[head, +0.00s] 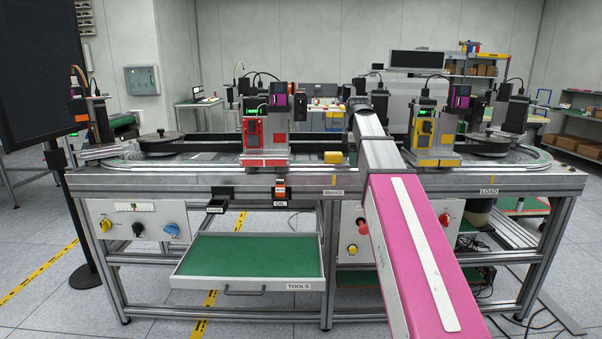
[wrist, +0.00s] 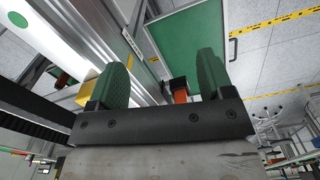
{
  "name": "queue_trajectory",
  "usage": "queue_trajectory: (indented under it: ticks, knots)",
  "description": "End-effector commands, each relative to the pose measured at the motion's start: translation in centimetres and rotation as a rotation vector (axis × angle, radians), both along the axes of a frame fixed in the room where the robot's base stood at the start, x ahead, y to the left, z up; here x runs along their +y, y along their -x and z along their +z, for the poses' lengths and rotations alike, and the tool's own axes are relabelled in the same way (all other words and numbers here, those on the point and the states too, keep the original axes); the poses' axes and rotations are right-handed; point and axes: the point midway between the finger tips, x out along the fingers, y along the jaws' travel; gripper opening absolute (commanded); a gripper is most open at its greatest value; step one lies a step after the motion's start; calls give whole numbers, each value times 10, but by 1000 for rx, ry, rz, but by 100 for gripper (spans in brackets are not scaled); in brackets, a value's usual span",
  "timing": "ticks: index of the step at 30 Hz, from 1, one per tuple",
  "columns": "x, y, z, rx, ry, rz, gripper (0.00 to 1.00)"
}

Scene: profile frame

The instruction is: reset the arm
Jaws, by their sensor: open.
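My arm (head: 413,250), pink with a pale strip and a grey forward section, reaches from the lower right over the workbench (head: 210,180). Its far end is around the bench's middle, and I cannot make out the fingers there in the head view. In the wrist view, my gripper (wrist: 162,72) shows two green fingers spread wide apart on a dark bar. It is open, with nothing held between the fingers. An orange item (wrist: 181,97) shows beyond the bar, partly hidden by it.
A yellow block (head: 333,157) sits on the bench left of my arm. Stations with a red fixture (head: 264,140) and a yellow fixture (head: 433,130) stand on either side. A green-lined TOOLS drawer (head: 250,255) juts out in front. A dark screen (head: 40,70) stands left.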

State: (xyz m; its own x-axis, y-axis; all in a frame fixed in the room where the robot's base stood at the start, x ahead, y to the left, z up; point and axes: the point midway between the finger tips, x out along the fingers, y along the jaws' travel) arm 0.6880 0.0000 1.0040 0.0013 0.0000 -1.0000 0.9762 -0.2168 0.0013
Motion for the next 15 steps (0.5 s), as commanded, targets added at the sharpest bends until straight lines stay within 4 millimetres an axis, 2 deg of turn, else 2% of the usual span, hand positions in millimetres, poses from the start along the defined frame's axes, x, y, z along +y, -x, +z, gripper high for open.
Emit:
queue_trajectory:
  ticks: [8, 15]
  knots:
    - [0, 21, -102, 5, 1, -243, 74]
    - [0, 50, -195, 4, 0, -495, 74]
